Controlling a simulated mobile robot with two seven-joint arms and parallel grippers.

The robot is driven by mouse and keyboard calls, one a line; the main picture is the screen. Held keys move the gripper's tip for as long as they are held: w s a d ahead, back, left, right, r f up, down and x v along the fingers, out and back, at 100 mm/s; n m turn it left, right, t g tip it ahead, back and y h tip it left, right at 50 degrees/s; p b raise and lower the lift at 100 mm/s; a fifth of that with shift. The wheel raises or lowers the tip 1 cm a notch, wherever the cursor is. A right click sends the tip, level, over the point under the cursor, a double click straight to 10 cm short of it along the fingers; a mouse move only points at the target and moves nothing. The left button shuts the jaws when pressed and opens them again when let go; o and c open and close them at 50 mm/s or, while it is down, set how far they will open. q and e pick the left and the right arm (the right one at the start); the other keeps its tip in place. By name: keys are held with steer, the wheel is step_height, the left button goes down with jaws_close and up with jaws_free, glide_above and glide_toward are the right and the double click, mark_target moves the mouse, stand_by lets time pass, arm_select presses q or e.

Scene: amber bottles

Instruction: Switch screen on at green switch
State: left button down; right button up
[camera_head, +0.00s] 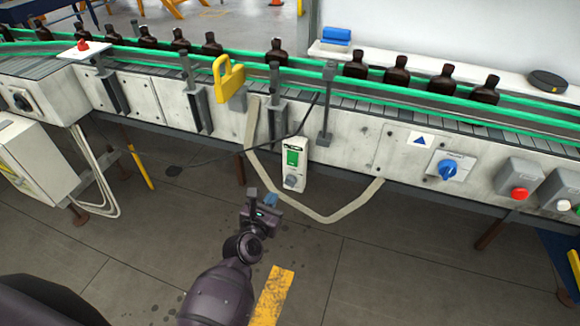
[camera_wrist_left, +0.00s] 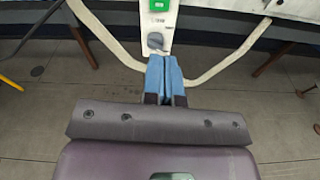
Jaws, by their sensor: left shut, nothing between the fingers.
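A white switch box (camera_head: 292,165) hangs on the front of the conveyor, with a green screen (camera_head: 293,158) at its top and a grey rotary knob (camera_head: 291,181) at its bottom. My left gripper (camera_head: 271,199) is low in front of the box, just below and left of the knob. In the left wrist view, its blue fingers (camera_wrist_left: 165,78) are shut together and empty, with their tips just below the grey knob (camera_wrist_left: 155,41). I cannot tell whether they touch it. The green screen (camera_wrist_left: 159,5) is cut by the top edge there. My right gripper is not in view.
A conveyor with green rails (camera_head: 380,83) carries several amber bottles (camera_head: 397,76). A blue rotary switch (camera_head: 448,168) and a red button (camera_head: 519,193) are to the right. A pale cable (camera_head: 330,217) loops below the box. A yellow handle (camera_head: 228,78) is upper left.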

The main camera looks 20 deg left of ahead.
arm_select(q)
steer(key=shift+n, duration=0.7)
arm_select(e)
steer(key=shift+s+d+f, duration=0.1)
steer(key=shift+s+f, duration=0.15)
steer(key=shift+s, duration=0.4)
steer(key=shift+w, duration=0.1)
arm_select(q)
steer(key=shift+w, duration=0.1)
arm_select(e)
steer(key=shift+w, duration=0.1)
arm_select(q)
steer(key=b, duration=0.5)
glide_toward(292, 164)
steer(key=w, duration=0.1)
steer(key=w+f, duration=0.1)
steer(key=w, duration=0.3)
steer(key=shift+w+d+f, duration=0.15)
steer(key=shift+w+f, duration=0.1)
steer(key=shift+w+b, duration=0.55)
steer(key=shift+w, duration=0.3)
steer(key=shift+w+r, duration=0.15)
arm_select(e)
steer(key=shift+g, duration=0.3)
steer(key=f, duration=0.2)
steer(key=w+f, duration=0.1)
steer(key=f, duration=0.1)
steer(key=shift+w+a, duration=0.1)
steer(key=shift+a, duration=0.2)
